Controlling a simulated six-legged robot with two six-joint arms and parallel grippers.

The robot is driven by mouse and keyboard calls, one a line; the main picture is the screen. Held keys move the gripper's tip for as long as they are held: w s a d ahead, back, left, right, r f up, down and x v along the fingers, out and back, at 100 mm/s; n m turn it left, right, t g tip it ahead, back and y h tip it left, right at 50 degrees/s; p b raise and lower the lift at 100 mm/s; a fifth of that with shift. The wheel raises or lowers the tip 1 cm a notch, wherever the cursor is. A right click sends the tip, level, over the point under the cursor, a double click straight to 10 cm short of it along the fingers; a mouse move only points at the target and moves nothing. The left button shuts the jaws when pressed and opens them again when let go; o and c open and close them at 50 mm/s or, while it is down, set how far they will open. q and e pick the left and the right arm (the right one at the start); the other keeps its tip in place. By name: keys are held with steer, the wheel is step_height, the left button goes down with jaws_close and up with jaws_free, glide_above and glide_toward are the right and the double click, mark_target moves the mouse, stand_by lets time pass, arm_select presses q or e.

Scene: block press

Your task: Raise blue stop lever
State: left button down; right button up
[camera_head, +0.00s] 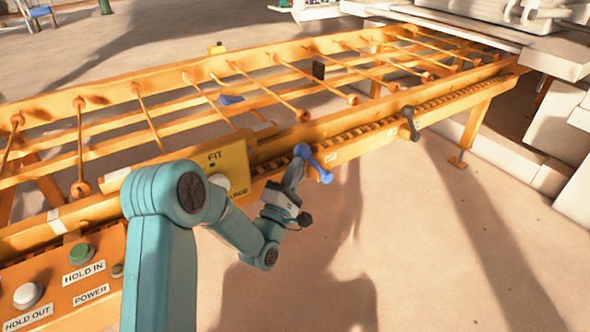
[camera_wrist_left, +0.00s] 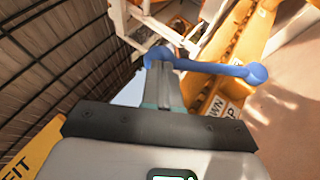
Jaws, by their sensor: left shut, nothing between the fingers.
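The blue stop lever (camera_head: 313,162) is a short bar with rounded ends on the front rail of the orange conveyor frame. In the head view it slants down to the right, away from the rail. My left gripper (camera_head: 297,172) is shut and empty, right at the lever's upper left end. In the left wrist view the lever (camera_wrist_left: 215,69) runs across just beyond the closed fingers (camera_wrist_left: 163,78), which overlap its left part. I cannot tell whether they touch it. My right gripper is in neither view.
A dark lever (camera_head: 410,123) stands farther right on the same rail. A yellow FIT panel (camera_head: 233,160) is left of the blue lever. An orange button box (camera_head: 70,285) is at lower left. The floor in front of the rail is clear.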

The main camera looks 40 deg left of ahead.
arm_select(q)
steer(key=shift+w+d+r+m+g+p, duration=0.15)
steer(key=shift+w+r+m+g+p, duration=0.2)
steer(key=shift+r+p, duration=0.35)
steer(key=w+d+r+m+g+h+p, duration=0.1)
steer(key=w+d+r+m+g+p, duration=0.1)
steer(key=w+p, duration=0.4)
steer(key=w+d+r+m+g+p, duration=0.1)
steer(key=w+d+m+g+p, duration=0.2)
steer(key=w+g+p, duration=0.4)
steer(key=w+d, duration=0.1)
steer(key=w, duration=0.1)
steer(key=shift+w+d+r+h, duration=0.3)
steer(key=shift+w+r+h, duration=0.05)
steer(key=shift+r+h, duration=0.05)
steer(key=shift+d, duration=0.1)
steer(key=shift+s+r+m, duration=0.1)
steer(key=shift+r+m, duration=0.05)
steer(key=shift+m, duration=0.1)
